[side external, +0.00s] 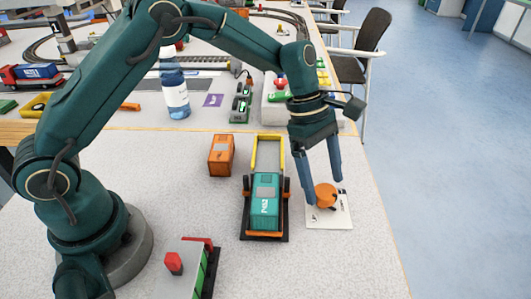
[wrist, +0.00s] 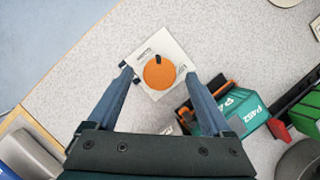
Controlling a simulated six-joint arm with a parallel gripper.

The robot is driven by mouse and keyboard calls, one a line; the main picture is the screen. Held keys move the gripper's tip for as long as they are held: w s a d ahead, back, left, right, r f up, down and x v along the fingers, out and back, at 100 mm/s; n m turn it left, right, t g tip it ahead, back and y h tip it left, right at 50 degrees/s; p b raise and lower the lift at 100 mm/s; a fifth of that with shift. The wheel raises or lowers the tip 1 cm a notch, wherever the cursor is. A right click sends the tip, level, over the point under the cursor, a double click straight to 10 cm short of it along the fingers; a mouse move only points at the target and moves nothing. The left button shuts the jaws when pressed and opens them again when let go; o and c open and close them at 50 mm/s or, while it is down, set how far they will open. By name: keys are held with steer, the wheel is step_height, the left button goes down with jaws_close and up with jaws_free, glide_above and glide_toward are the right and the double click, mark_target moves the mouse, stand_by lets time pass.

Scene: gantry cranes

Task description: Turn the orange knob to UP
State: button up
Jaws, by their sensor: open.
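The orange knob (side external: 326,195) is a round dial on a white plate (side external: 340,216) near the right edge of the table. In the wrist view the knob (wrist: 159,73) shows a dark pointer mark at its rim, and the white plate (wrist: 176,50) carries small print too small to read. My gripper (side external: 322,192) is open, pointing down, with its blue fingers either side of the knob in the side view. In the wrist view my gripper's fingertips (wrist: 172,76) are spread wider than the knob. I cannot tell whether either finger touches it.
A gantry model with a teal container (side external: 265,205) stands close to the left of the knob. An orange container (side external: 221,155) is further left. A grey box with a red button (side external: 173,262) is at the front. The table to the right of the plate is clear up to its edge.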

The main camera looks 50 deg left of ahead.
steer(key=s+a+r+m+t+y, duration=0.1)
steer(key=s+a+r+m+t, duration=0.15)
steer(key=r, duration=0.55)
steer(key=s+a+r+m+t, duration=0.1)
steer(key=s+a+r, duration=0.2)
steer(key=r, duration=0.5)
steer(key=s+a+f+m+t+y, duration=0.1)
steer(key=s+a+m, duration=0.2)
steer(key=s+m, duration=0.3)
steer(key=s+a+f+m+t+y, duration=0.1)
steer(key=s+a+f+m+y, duration=0.1)
steer(key=s+a+m, duration=0.2)
steer(key=shift+s+a+f+m+y, duration=0.25)
steer(key=shift+s+m, duration=0.8)
steer(key=shift+s, duration=0.6)
